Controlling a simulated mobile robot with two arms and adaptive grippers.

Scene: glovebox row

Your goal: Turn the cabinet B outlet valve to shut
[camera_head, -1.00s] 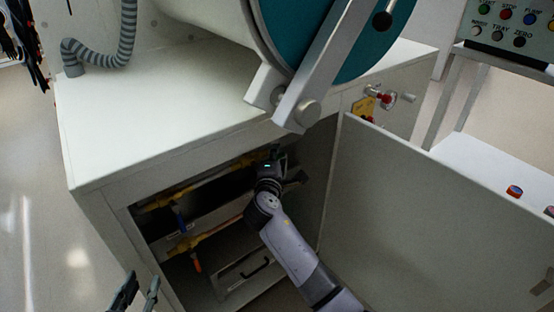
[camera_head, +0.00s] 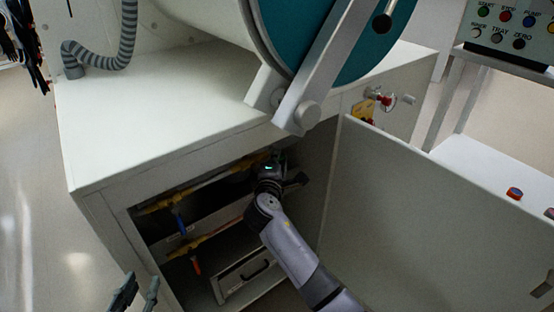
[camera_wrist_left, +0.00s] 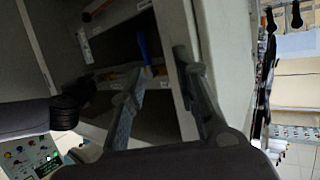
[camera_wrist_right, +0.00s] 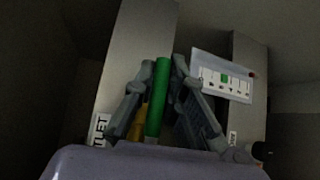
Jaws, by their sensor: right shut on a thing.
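The green valve handle (camera_wrist_right: 157,98) stands between the fingers of my right gripper (camera_wrist_right: 162,72) in the right wrist view, and they are shut on it. A yellow part shows beside the handle. A partly hidden label ending in "TLET" (camera_wrist_right: 101,129) is at the left. In the head view my right gripper (camera_head: 272,165) reaches into the open cabinet (camera_head: 100,210) at its upper right, and the handle is hidden there. My left gripper (camera_head: 136,293) is open and empty outside the cabinet's front left. In the left wrist view its fingers (camera_wrist_left: 160,75) are apart.
Inside the cabinet are yellow pipes with a blue handle (camera_head: 181,224) and an orange handle (camera_head: 196,266). A drawer with a black handle (camera_head: 256,270) sits below. The open door (camera_head: 430,220) stands to the right of my right arm. A small panel (camera_wrist_right: 222,78) is near the right gripper.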

